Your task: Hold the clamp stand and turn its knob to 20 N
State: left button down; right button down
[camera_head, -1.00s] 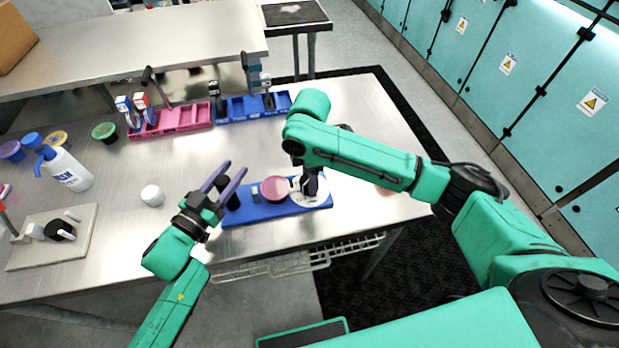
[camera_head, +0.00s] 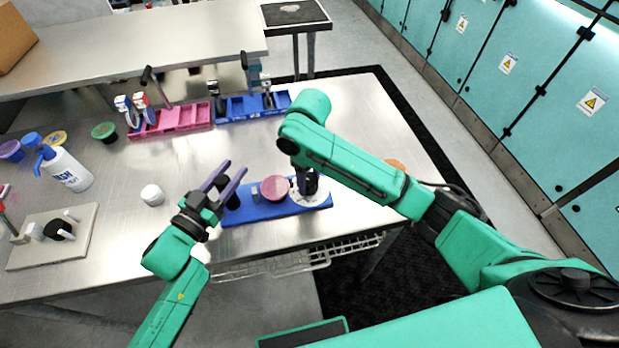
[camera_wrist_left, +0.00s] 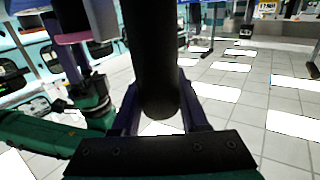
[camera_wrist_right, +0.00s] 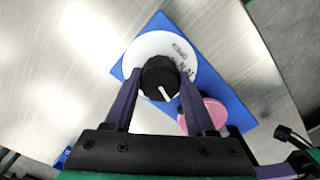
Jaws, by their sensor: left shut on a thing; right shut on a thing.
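The clamp stand has a blue base (camera_head: 262,212) at the front of the table, with a pink round part (camera_head: 275,188) and a white dial (camera_head: 310,197) on it. In the right wrist view the black knob (camera_wrist_right: 159,78) with a white pointer line sits on the white dial (camera_wrist_right: 150,50). My right gripper (camera_wrist_right: 150,90) is shut on the knob from above, a finger on each side. My left gripper (camera_head: 226,180) is shut on a dark upright post, which fills the middle of the left wrist view as a black cylinder (camera_wrist_left: 150,60). The dial's markings are partly hidden and too small to read fully.
A white bottle (camera_head: 66,170), a small white jar (camera_head: 152,195) and a pale board (camera_head: 52,240) lie to the left. Pink (camera_head: 172,120) and blue (camera_head: 250,106) trays stand behind. A wire rack (camera_head: 290,264) hangs at the front edge.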

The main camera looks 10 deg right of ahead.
aim_at(309, 180)
jog(key=m, duration=0.5)
dwell(0.5)
jog(key=shift+c, duration=1.1)
grip_release()
notch_tip(309, 180, up, 12)
pick_arm(q)
jog(key=shift+c, duration=1.8)
grip_release()
